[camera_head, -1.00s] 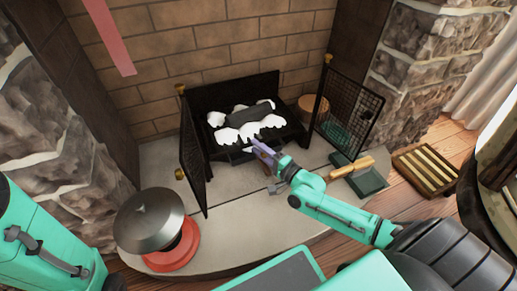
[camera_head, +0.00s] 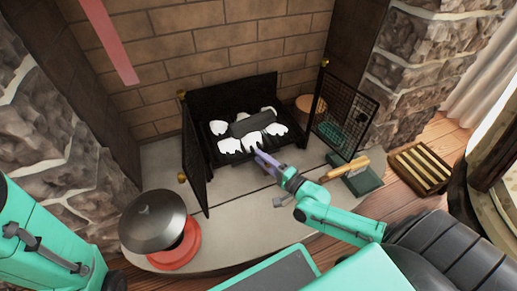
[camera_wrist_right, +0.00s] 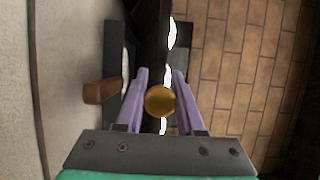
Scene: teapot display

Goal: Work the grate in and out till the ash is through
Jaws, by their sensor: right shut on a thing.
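My right gripper (camera_head: 259,154) reaches to the front of the black grate (camera_head: 222,158) in the fireplace. In the right wrist view its purple fingers (camera_wrist_right: 160,88) are shut on a round brass knob (camera_wrist_right: 160,101), with dark metal behind it. White ash (camera_head: 230,145) lies in several lumps on the grate, around a dark log (camera_head: 252,123). White patches of ash (camera_wrist_right: 172,32) also show in the wrist view. The fingers hide the knob in the head view. My left arm shows at the left edge, but its gripper does not.
Mesh doors (camera_head: 193,160) (camera_head: 345,115) stand open on both sides. A dark lid (camera_head: 152,220) leans on a red disc (camera_head: 180,250) at the hearth's left. A green box (camera_head: 362,183) with a wooden piece and a slatted rack (camera_head: 420,165) lie right.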

